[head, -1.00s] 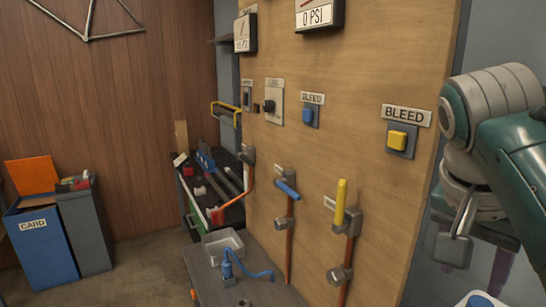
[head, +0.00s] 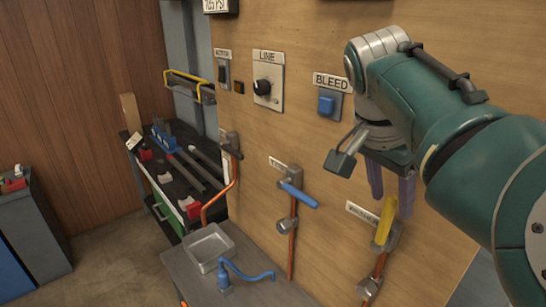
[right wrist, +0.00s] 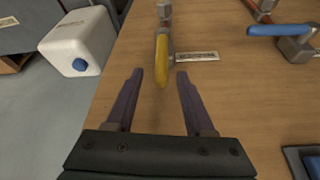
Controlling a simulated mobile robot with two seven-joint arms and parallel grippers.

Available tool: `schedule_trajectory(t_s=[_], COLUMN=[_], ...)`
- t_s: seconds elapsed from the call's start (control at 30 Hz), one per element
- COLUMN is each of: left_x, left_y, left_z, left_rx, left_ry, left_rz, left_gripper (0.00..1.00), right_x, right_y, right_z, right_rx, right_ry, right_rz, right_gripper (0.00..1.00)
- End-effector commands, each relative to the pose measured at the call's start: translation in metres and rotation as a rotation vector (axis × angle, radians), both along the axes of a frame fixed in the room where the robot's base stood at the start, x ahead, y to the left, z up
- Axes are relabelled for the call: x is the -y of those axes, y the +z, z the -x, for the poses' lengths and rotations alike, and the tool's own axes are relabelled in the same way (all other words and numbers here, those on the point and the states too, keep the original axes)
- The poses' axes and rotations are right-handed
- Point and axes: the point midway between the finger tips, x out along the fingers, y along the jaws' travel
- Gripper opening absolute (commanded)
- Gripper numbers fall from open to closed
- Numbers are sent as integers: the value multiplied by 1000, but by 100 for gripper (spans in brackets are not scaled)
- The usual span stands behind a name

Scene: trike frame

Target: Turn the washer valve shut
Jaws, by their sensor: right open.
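The valve with the yellow lever (head: 384,222) sits low on the wooden panel, on a copper pipe. Its label (head: 362,213) is too blurred to read surely, but may say Washer. The lever lies roughly along the pipe. My right gripper (head: 391,206) is open, with its two purple fingers at the top of the yellow lever. In the right wrist view the lever (right wrist: 162,60) stands between the fingertips (right wrist: 160,74), with gaps on both sides and no clear contact. My left gripper is not in view.
A valve with a blue lever (head: 299,194) is left of it, its lever across its pipe. Above are a blue bleed button (head: 327,104) and a line knob (head: 263,85).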

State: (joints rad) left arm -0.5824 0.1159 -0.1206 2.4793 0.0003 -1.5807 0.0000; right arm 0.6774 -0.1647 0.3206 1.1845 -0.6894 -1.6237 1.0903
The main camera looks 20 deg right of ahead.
Motion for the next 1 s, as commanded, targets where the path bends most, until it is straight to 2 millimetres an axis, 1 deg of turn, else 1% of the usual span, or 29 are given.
schedule_trajectory(t_s=[0.03, 0.1, 0.2, 0.33, 0.57, 1.0], left_x=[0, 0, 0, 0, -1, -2], left_y=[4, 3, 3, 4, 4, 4], left_z=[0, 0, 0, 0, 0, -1], left_rx=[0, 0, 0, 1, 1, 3], left_ry=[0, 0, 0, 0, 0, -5], left_rz=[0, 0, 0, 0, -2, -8], left_gripper=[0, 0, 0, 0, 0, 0], right_x=[4, 7, 10, 11, 11, 11], right_y=[-6, -15, -23, -28, -28, -28], right_z=[1, -1, -2, -2, -2, -2], right_rx=[-5, -2, -1, 1, 2, 1], right_ry=[-2, 0, -1, -1, 0, -1], right_rz=[-1, -1, 0, -1, -1, -1], right_gripper=[53, 53, 53, 53, 52, 3])
